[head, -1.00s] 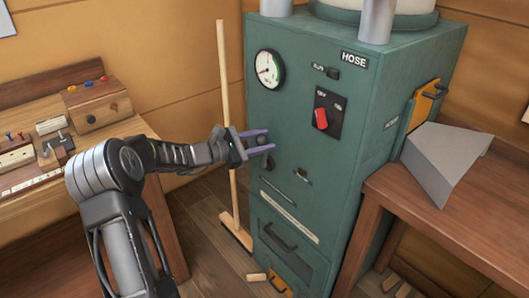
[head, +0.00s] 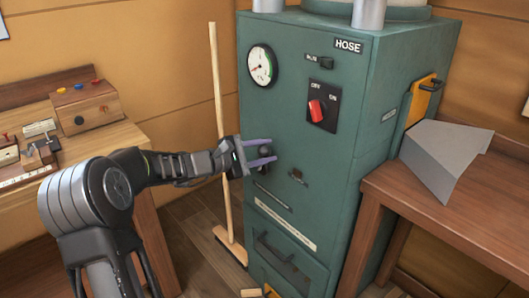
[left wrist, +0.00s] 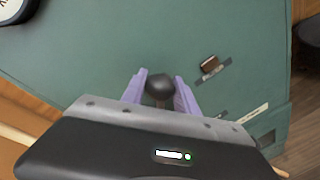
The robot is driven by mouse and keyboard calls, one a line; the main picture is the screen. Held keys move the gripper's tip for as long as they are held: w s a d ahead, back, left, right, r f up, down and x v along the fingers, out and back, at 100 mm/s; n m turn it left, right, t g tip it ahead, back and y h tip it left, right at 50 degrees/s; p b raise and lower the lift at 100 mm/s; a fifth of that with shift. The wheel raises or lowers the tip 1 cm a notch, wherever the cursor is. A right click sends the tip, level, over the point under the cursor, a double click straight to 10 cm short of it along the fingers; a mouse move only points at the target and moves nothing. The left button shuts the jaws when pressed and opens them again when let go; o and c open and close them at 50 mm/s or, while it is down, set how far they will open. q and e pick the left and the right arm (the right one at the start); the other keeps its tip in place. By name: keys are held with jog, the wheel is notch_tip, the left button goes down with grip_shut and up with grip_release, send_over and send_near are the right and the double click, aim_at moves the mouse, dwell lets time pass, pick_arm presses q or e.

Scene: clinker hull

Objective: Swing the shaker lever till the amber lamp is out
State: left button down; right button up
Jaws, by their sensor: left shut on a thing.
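The shaker lever shows as a dark round knob (left wrist: 160,86) on the front of the green cabinet (head: 300,60). My left gripper (head: 267,152) has its two purple fingers around the knob, one on each side. In the left wrist view the fingers (left wrist: 161,88) hold the knob between their tips. Most of the lever's stem is hidden by the gripper. A small brownish fitting (head: 297,175) sits to the right of the lever; I cannot tell if it is the amber lamp. No lamp shows clearly lit. My right gripper is out of view.
A round gauge (head: 262,65) and a red switch (head: 316,110) are above the lever. A broom (head: 219,120) leans beside the cabinet, behind my left arm. Benches stand left and right; a grey bent metal piece (head: 445,155) lies on the right one.

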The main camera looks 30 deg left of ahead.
pick_arm(q)
jog(key=c, duration=0.9)
grip_release()
jog(key=shift+d+f, duration=0.1)
jog(key=shift+c, duration=0.2)
jog(key=shift+s, duration=0.1)
jog(key=shift+v, duration=3.8)
